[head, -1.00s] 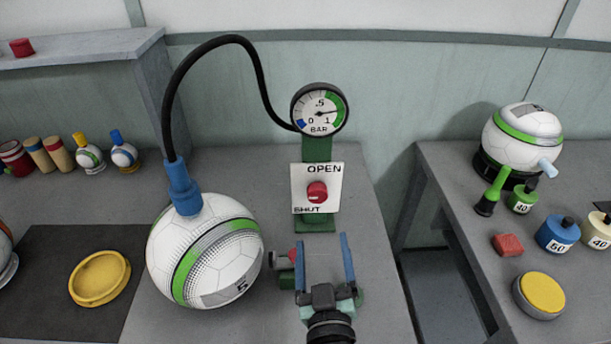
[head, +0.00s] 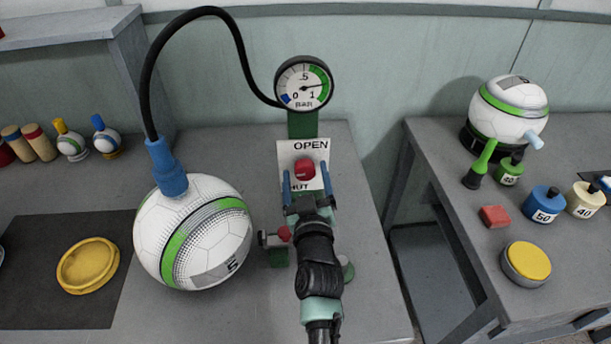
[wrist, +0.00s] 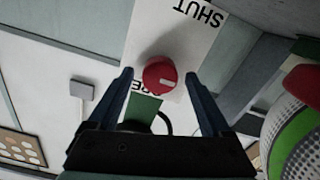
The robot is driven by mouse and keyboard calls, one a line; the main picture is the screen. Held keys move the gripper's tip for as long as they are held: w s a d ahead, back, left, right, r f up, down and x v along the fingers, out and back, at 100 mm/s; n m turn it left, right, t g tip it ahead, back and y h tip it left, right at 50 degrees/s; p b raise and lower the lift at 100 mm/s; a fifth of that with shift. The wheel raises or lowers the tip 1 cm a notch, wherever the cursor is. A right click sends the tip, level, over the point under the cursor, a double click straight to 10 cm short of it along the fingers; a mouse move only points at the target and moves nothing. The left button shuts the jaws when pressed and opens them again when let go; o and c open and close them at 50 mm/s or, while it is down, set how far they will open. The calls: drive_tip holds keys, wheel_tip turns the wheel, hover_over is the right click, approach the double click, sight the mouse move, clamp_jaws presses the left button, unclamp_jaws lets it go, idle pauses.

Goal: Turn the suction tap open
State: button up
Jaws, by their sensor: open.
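The suction tap is a red knob (head: 305,169) on a white plate (head: 290,150) marked OPEN at the top and SHUT at the bottom. My gripper (head: 306,182) is in front of the plate, its two blue fingers apart and upright, at the knob's lower sides in the head view. In the wrist view the knob (wrist: 160,76) sits between the open fingertips, with visible gaps on both sides. A short white mark shows on its face. The fingers hide part of the SHUT lettering in the head view.
A small red-knobbed fitting (head: 283,234) is beside my arm. A yellow disc (head: 88,264) lies far left.

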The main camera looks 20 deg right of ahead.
drive_tip(key=shift+w, duration=0.2)
clamp_jaws()
idle(0.4)
